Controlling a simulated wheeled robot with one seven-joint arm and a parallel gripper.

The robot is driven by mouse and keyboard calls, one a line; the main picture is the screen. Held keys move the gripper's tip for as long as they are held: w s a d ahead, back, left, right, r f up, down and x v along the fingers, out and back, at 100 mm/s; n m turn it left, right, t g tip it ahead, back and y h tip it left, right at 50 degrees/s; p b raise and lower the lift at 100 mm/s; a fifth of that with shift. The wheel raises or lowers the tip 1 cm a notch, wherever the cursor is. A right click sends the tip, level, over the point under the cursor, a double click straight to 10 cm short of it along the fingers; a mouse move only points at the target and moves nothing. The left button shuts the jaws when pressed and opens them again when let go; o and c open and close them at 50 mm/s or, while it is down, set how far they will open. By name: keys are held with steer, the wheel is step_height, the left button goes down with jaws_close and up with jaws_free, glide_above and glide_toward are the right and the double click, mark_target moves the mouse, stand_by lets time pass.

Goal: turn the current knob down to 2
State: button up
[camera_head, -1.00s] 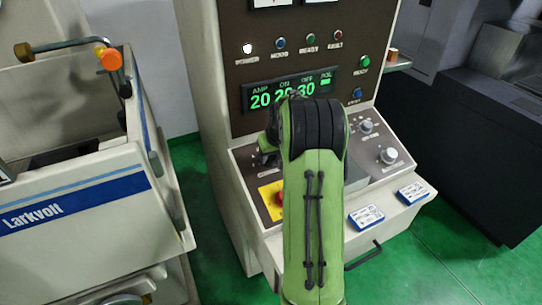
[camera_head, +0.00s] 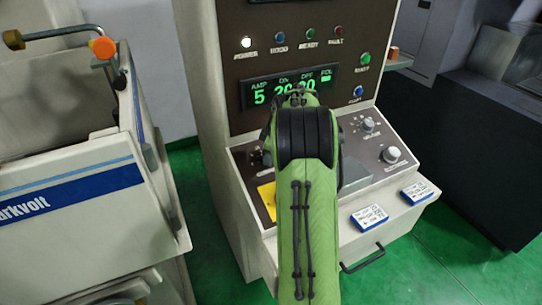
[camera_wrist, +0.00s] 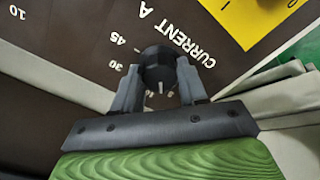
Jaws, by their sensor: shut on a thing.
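The current knob (camera_wrist: 157,62) is a dark round knob on the brown panel, beside the label "CURRENT A" in the wrist view. My gripper (camera_wrist: 160,85) is shut on it, one grey finger on each side. A white mark shows on the knob's near side; the scale number it points to is hidden. The scale numbers 10, 30 and 45 are visible. The display (camera_head: 290,90) reads AMP 5; the ON and OFF figures are partly covered by the arm.
Two more knobs, a silver one (camera_head: 391,155) and a smaller one (camera_head: 368,124), sit right of my arm. A yellow plate (camera_wrist: 262,22) is close to the current knob. Blue-edged cards (camera_head: 369,217) lie on the ledge above a drawer handle (camera_head: 363,258). A Larkvolt tank (camera_head: 75,190) stands left.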

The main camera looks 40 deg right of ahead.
steer(key=n+b, duration=0.1)
steer(key=n, duration=0.4)
steer(key=shift+n+b, duration=0.3)
steer(key=shift+b, duration=0.1)
steer(key=shift+w+d+n+b, duration=0.1)
steer(key=shift+n+b, duration=0.6)
steer(key=shift+n, duration=1.6)
steer(key=o, duration=1.1)
steer(key=shift+c, duration=0.2)
steer(key=d+p+v, duration=0.1)
steer(key=p+v, duration=0.4)
steer(key=v, duration=1.1)
steer(key=shift+w+a, duration=0.35)
